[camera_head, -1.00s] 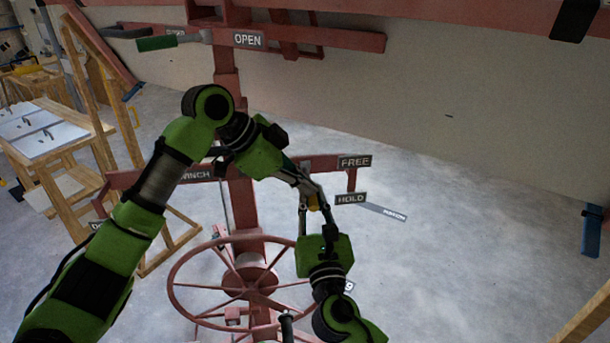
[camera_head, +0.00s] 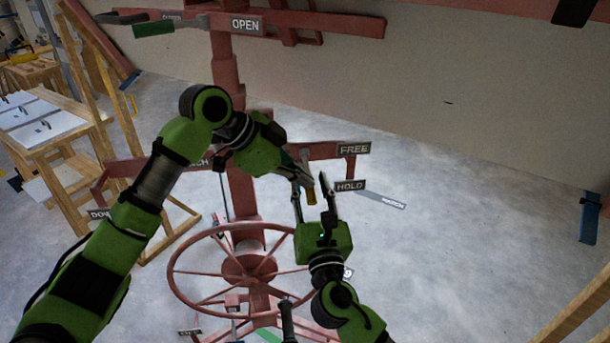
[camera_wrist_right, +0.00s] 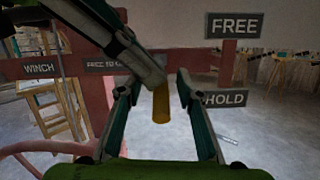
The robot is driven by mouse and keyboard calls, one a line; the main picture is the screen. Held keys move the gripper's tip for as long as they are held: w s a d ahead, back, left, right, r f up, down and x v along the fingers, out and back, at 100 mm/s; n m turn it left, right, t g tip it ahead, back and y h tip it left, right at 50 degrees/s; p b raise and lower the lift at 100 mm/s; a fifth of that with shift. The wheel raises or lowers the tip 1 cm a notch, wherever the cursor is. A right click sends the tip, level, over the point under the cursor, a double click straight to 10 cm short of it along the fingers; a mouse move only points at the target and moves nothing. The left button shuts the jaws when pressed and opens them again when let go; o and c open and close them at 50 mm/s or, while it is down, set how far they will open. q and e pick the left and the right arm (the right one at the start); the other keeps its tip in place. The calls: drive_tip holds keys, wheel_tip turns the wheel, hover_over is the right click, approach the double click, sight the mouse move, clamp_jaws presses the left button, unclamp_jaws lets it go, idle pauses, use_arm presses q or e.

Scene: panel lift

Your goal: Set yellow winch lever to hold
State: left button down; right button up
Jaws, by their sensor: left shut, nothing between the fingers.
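The yellow winch lever (camera_head: 311,197) shows only as a short yellow handle; the right wrist view also shows the handle (camera_wrist_right: 161,103). It is upright there, left of the HOLD sign (camera_wrist_right: 224,99) and at about its height, below the FREE sign (camera_wrist_right: 233,25). My left gripper (camera_head: 308,183) is shut and empty. Its tip is at the handle's upper end and hides the rest; I cannot tell whether they touch. My right gripper (camera_head: 313,190) is open, fingers pointing up around the handle's sides, with gaps on both sides in the wrist view (camera_wrist_right: 155,85).
A red spoked handwheel (camera_head: 240,268) stands below, on the red post. A red crossbar (camera_head: 325,150) runs behind my grippers.

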use_arm(q)
drive_tip(key=shift+f, duration=0.1)
use_arm(e)
drive_tip(key=shift+r, duration=0.15)
